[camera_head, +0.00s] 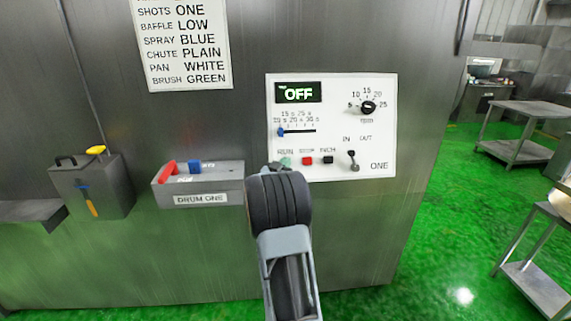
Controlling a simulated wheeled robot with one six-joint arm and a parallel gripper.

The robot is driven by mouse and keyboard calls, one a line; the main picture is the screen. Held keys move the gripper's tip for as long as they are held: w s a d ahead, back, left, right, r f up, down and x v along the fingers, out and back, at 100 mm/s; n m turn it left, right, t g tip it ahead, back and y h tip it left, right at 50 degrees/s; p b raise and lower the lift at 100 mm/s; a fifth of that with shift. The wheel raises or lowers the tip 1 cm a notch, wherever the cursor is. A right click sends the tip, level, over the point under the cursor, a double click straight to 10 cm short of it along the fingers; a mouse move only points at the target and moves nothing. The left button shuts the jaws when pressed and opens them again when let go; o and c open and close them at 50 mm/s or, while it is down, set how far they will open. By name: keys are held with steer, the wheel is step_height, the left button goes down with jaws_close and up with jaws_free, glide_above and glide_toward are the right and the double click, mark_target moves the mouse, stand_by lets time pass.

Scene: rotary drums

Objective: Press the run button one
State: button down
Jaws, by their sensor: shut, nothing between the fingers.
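The white control panel marked ONE (377,135) is fixed on the steel wall. Its display (298,93) reads OFF. The green run button (286,161) sits at the panel's lower left under the label RUN, partly covered by my gripper. My gripper (277,167) is at the panel's lower left edge, its tip overlapping the run button in the picture. I cannot tell whether it touches the button. The fingers are small and mostly hidden behind my dark wrist. The red stop button (307,160) and the black inch button (328,159) are just to the right.
A slider (281,132), a dial (368,107) and an IN/OUT lever (353,161) are on the panel. A tray marked DRUM ONE (200,199) and a grey box (110,190) stick out at left. A sign (181,45) hangs above. Steel tables (520,118) stand at right on green floor.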

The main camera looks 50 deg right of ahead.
steer(key=shift+d+f, duration=0.1)
steer(key=shift+w+d+b, duration=0.15)
steer(key=shift+w+b, duration=0.1)
steer(key=shift+b, duration=0.1)
steer(key=shift+w+d+f, duration=0.2)
steer(key=shift+w+d, duration=0.1)
steer(key=shift+w, duration=0.05)
stand_by(1.0)
steer(key=shift+s+a+b, duration=0.1)
steer(key=shift+b, duration=0.2)
steer(key=shift+s+a+r, duration=0.3)
steer(key=shift+s+a, duration=0.15)
steer(key=shift+s, duration=0.1)
steer(key=shift+s+a+r+b, duration=0.1)
steer(key=shift+s+a+r, duration=0.2)
steer(key=shift+s+a, duration=0.25)
steer(key=shift+s+a+r+b, duration=0.15)
steer(key=shift+s+a+r, duration=0.1)
steer(key=shift+s+a, duration=0.3)
steer(key=shift+s+a+r+b, duration=0.1)
steer(key=shift+s+a+r, duration=0.25)
steer(key=shift+s, duration=0.35)
